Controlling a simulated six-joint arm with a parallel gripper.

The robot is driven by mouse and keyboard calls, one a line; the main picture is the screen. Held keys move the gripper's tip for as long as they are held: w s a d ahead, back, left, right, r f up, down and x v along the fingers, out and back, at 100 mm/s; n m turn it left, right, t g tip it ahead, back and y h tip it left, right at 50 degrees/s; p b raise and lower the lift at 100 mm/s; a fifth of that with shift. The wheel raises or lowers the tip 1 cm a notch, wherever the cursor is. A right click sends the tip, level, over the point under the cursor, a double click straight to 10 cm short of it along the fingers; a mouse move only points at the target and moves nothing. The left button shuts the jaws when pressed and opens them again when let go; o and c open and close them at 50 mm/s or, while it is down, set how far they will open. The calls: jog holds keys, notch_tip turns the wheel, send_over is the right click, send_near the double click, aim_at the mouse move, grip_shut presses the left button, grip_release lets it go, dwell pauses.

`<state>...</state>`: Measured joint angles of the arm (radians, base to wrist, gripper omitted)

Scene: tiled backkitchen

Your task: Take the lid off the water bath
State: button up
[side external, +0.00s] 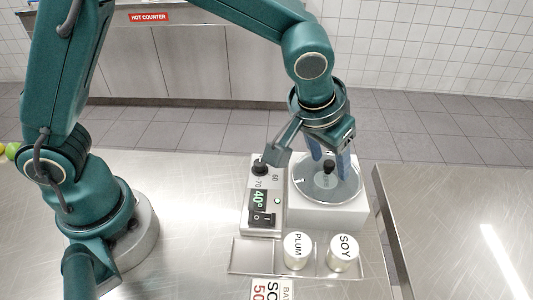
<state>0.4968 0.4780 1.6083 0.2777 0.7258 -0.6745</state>
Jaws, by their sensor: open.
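The water bath (328,214) is a pale grey box on the steel counter, with a control panel (264,200) on its left showing a green 40° display. Its round, clear lid (308,190) lies on top and has a black knob (328,167) at its middle. My gripper (331,158) points down over the lid with its blue fingers apart, around or just beside the knob. I cannot tell whether the fingers touch the knob. Part of the lid's far side is hidden behind the fingers.
A clear tray (250,256) in front of the bath holds two white-topped jars, PLUM (297,248) and SOY (344,250). A label card (270,290) lies at the front edge of view. A gap separates this counter from another steel surface (470,240) at right.

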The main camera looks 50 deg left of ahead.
grip_shut()
jog(key=shift+r, duration=0.15)
